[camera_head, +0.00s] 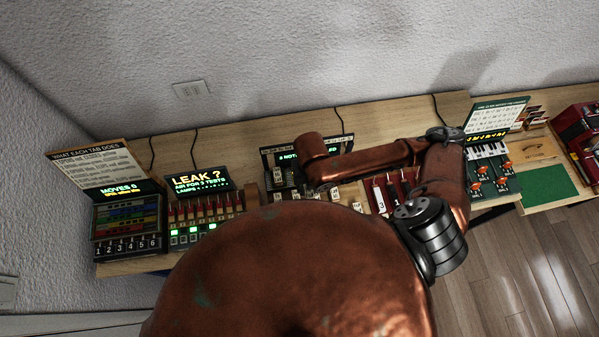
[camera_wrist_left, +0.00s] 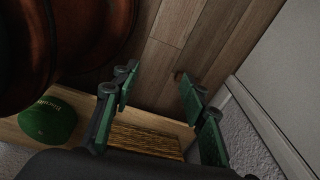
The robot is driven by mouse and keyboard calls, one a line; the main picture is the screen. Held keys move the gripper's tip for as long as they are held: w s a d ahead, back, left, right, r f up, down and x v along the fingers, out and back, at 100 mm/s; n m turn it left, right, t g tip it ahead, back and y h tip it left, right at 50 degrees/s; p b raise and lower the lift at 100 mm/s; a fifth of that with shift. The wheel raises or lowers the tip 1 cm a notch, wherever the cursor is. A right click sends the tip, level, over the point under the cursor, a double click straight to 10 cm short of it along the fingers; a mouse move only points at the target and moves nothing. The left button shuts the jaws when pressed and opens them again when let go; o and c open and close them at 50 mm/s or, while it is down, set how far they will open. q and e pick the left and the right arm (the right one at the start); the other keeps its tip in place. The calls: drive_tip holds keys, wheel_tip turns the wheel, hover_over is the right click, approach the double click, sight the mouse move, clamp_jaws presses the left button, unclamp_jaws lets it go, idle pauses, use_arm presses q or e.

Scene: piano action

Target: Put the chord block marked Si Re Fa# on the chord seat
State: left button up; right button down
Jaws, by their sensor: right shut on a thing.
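My right arm reaches left across the bench, and its wrist bends down in front of a station whose display (camera_head: 287,158) begins "3 NOT". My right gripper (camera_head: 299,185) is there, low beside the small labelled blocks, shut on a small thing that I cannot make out. Small pale-labelled blocks (camera_head: 335,194) stand to the right of it; their marks are too small to read, so I cannot tell which is Si Re Fa#. The chord seat cannot be told apart here. My left gripper (camera_wrist_left: 160,95) shows in the left wrist view, green fingers apart, empty, above the floor.
Left on the bench are a "LEAK ?" panel (camera_head: 199,180) and a "MOVES" panel (camera_head: 122,190). A green cap-like thing (camera_wrist_left: 47,119) lies near my left gripper.

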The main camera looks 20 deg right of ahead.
drive_tip(key=w+f, duration=0.2)
drive_tip(key=w, duration=0.1)
drive_tip(key=w+d+f+p, duration=0.1)
drive_tip(key=w+f, duration=0.2)
drive_tip(key=w, duration=0.1)
drive_tip(key=w+d+f, duration=0.1)
drive_tip(key=w+f, duration=0.2)
drive_tip(key=w, duration=0.1)
drive_tip(key=shift+w+d+f+p, duration=0.1)
drive_tip(key=shift+w+d+p, duration=0.1)
drive_tip(key=shift+w+p, duration=0.1)
drive_tip(key=shift+w+d+f, duration=0.1)
drive_tip(key=shift+w+f, duration=0.2)
drive_tip(key=shift+f, duration=0.25)
use_arm(q)
drive_tip(key=shift+w+r, duration=0.35)
drive_tip(key=shift+r, duration=0.05)
use_arm(e)
drive_tip(key=shift+w+f, duration=0.1)
drive_tip(key=shift+f, duration=1.55)
drive_tip(key=c, duration=2.1)
unclamp_jaws()
drive_tip(key=shift+f, duration=0.15)
drive_tip(key=o, duration=0.4)
drive_tip(key=shift+o, duration=0.2)
